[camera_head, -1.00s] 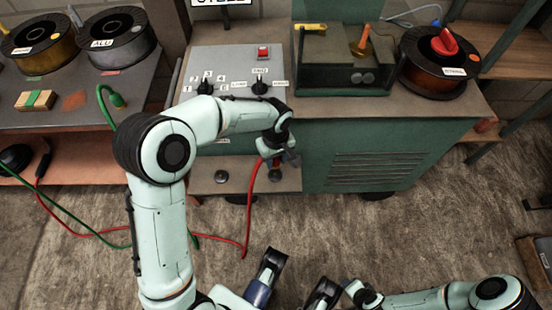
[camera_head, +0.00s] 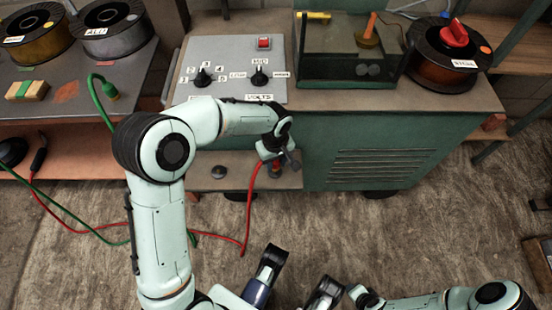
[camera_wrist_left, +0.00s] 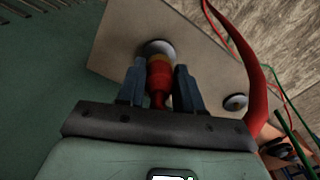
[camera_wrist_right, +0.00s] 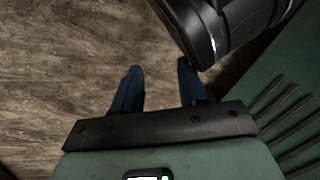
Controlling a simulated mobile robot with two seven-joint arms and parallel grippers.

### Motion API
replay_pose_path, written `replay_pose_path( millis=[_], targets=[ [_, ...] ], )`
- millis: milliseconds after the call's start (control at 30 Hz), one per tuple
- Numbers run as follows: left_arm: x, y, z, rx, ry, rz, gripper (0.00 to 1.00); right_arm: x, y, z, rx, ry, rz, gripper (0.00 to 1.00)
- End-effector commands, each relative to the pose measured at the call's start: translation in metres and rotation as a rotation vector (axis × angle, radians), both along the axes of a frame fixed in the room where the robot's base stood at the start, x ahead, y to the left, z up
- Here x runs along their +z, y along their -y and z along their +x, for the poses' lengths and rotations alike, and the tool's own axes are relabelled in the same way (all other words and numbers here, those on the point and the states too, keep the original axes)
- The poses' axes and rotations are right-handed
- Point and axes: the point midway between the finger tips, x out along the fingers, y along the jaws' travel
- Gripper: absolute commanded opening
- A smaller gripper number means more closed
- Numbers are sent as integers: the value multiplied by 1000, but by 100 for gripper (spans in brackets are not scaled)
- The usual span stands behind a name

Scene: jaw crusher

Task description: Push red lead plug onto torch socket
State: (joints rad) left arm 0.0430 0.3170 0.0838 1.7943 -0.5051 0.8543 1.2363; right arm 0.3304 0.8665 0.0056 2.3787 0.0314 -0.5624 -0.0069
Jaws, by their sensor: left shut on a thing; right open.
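My left gripper (camera_head: 278,160) is over the right end of the low front shelf. In the left wrist view it (camera_wrist_left: 160,72) is shut on the red lead plug (camera_wrist_left: 158,78), which has a yellowish band and a red cable. The plug's far end lines up with and overlaps a round grey socket (camera_wrist_left: 155,46) on the shelf. I cannot tell whether it is seated. A second round socket (camera_head: 218,172) on the shelf is bare; it also shows in the left wrist view (camera_wrist_left: 235,102). My right gripper (camera_wrist_right: 160,68) is open and empty above the floor.
The green-sided machine (camera_head: 375,150) stands right of the shelf. Its grey panel (camera_head: 215,55) carries knobs and a red switch. The red cable (camera_head: 247,215) loops down to the floor. A green lead (camera_head: 108,90) stands at the left table. The floor in front is open.

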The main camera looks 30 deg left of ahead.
Motion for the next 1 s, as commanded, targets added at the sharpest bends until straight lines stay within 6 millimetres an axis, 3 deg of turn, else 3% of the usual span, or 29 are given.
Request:
replay_pose_path(
  millis=[300, 1000],
  targets=[
    [-12, 0, 0, -1, 1, -1, 8, -15, 2, -17, -4, -58, 4, 43],
    [-12, 0, 0, -1, 0, 0, 8, -15, 2, -18, -3, -61, 5, 43]
  ],
)
